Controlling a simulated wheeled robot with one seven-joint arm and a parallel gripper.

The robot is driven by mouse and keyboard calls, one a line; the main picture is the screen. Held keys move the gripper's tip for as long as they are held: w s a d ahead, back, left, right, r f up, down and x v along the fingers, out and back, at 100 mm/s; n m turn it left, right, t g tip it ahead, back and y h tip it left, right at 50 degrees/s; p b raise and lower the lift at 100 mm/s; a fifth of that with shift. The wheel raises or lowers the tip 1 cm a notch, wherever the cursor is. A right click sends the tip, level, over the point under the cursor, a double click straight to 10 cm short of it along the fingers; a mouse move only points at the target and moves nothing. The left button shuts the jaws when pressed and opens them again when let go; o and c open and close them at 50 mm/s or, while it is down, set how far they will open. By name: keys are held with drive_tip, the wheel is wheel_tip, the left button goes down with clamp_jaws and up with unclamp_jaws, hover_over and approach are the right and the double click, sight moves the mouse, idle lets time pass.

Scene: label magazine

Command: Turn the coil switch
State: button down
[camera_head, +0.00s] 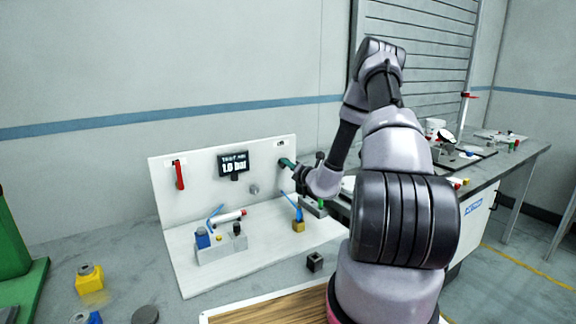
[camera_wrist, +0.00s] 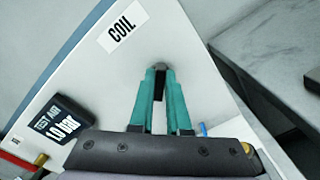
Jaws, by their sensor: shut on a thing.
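The coil switch (camera_wrist: 159,84) is a small dark knob on the white upright panel, under a label reading COIL (camera_wrist: 123,27) in the wrist view. My gripper (camera_wrist: 160,72) has two teal fingers closed on the knob, one on each side. Most of the knob is hidden between the fingers. In the head view my gripper (camera_head: 287,163) reaches the panel's upper right from the right, and the switch itself is hidden there.
A display (camera_head: 233,164) reading about 1.0 bar and a red handle (camera_head: 179,175) are on the panel (camera_head: 206,196). A fixture block (camera_head: 222,247) stands on the white base. A yellow block (camera_head: 89,280) and a dark block (camera_head: 314,262) sit on the bench.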

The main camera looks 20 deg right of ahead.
drive_tip(key=shift+a+n, duration=0.2)
drive_tip(key=shift+n, duration=4.1)
drive_tip(key=c, duration=0.9)
unclamp_jaws()
drive_tip(key=s, duration=0.3)
drive_tip(key=s+d, duration=0.1)
drive_tip(key=s, duration=0.3)
drive_tip(key=s+d, duration=0.1)
drive_tip(key=s, duration=0.2)
drive_tip(key=shift+s, duration=0.35)
